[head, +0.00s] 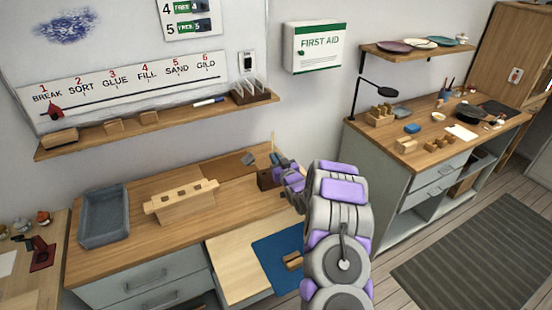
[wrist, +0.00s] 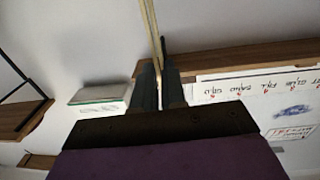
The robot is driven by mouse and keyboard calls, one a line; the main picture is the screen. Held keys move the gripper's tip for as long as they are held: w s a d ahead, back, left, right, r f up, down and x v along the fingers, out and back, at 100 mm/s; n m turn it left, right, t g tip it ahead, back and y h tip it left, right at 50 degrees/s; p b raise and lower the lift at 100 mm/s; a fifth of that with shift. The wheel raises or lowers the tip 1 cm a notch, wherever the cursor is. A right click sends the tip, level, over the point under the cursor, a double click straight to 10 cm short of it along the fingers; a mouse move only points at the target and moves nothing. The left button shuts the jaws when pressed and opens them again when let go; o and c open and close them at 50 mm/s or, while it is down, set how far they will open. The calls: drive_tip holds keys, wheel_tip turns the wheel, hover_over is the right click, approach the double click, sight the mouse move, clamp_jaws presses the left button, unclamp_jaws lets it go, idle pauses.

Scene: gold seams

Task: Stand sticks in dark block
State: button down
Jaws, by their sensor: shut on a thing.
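The dark block (head: 265,181) is a small brown block on the wooden bench, just left of my gripper. My gripper (head: 277,163) is shut on a thin pale stick (head: 272,143), which stands roughly upright above the block's right side. In the wrist view the stick (wrist: 152,35) runs out from between my two fingers (wrist: 159,88). The stick's lower end is hidden, so I cannot tell whether it touches the block or sits in it. The block is not visible in the wrist view.
A pale wooden rack (head: 181,203) with dark holes stands left of the block. A grey tray (head: 104,240) is farther left. A blue mat (head: 270,258) with a wooden piece (head: 292,262) lies in front. A wall shelf (head: 160,123) hangs behind. Bare bench lies between rack and block.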

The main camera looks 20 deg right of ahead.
drive_tip(key=shift+f, duration=0.6)
drive_tip(key=c, duration=1.1)
unclamp_jaws()
drive_tip(key=s, duration=0.9)
idle(0.3)
drive_tip(key=shift+a, duration=0.1)
drive_tip(key=shift+r+p, duration=0.15)
drive_tip(key=shift+p, duration=0.15)
